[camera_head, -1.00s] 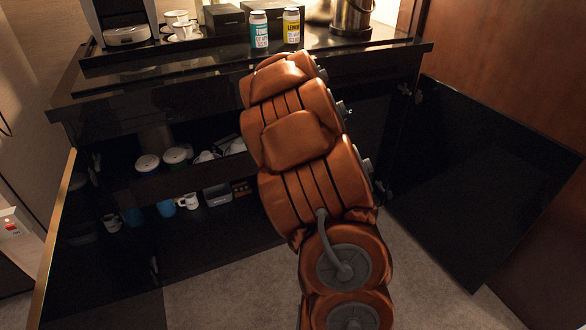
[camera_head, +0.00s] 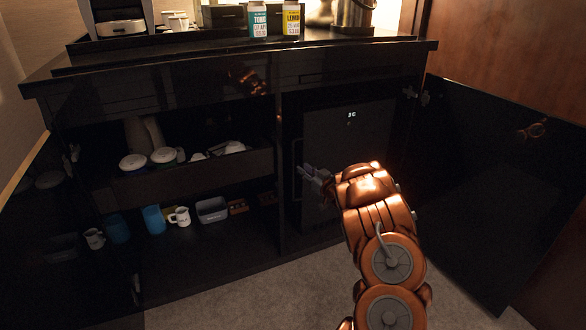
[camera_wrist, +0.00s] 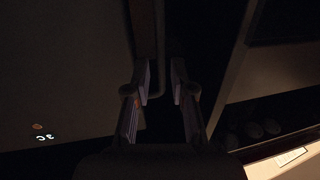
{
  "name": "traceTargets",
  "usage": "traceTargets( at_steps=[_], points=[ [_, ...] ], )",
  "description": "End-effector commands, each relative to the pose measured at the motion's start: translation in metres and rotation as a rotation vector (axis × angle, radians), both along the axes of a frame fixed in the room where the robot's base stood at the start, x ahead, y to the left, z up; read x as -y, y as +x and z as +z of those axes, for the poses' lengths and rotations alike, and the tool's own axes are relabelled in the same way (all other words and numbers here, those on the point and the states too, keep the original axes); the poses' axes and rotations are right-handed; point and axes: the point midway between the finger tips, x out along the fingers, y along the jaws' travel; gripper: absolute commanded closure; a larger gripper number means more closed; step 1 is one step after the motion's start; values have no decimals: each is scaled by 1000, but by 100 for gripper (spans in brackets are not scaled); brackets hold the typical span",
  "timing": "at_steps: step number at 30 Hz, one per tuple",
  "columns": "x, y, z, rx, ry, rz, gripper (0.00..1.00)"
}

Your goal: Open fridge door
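The fridge (camera_head: 350,150) is a dark box in the right compartment of the black cabinet, with a lit "3C" display (camera_head: 351,115). Its door looks shut. A slim upright handle (camera_head: 298,182) runs along the door's left edge. My gripper (camera_head: 306,172) is at this handle, with my arm reaching in from the lower right. In the wrist view my gripper (camera_wrist: 160,80) has its two fingers apart, and the handle (camera_wrist: 158,40) extends down into the gap between them. Whether a finger touches it is too dark to tell. The display also shows in the wrist view (camera_wrist: 43,136).
The right cabinet door (camera_head: 480,190) stands wide open. Left shelves hold bowls (camera_head: 163,156), a blue cup (camera_head: 154,220) and a white mug (camera_head: 180,217). Cans (camera_head: 291,20) and an ice bucket (camera_head: 352,15) stand on the counter. Carpet (camera_head: 440,285) lies clear in front.

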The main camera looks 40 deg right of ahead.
Motion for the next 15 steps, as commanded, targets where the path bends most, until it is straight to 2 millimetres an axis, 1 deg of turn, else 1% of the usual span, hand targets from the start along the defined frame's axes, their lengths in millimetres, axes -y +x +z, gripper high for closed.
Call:
traceTargets(
  at_steps=[5,9,15],
  points=[
    [1,11,-2,4,1,4,76],
    [2,27,-2,3,0,4,76],
    [6,46,-2,2,-1,2,76]
  ],
)
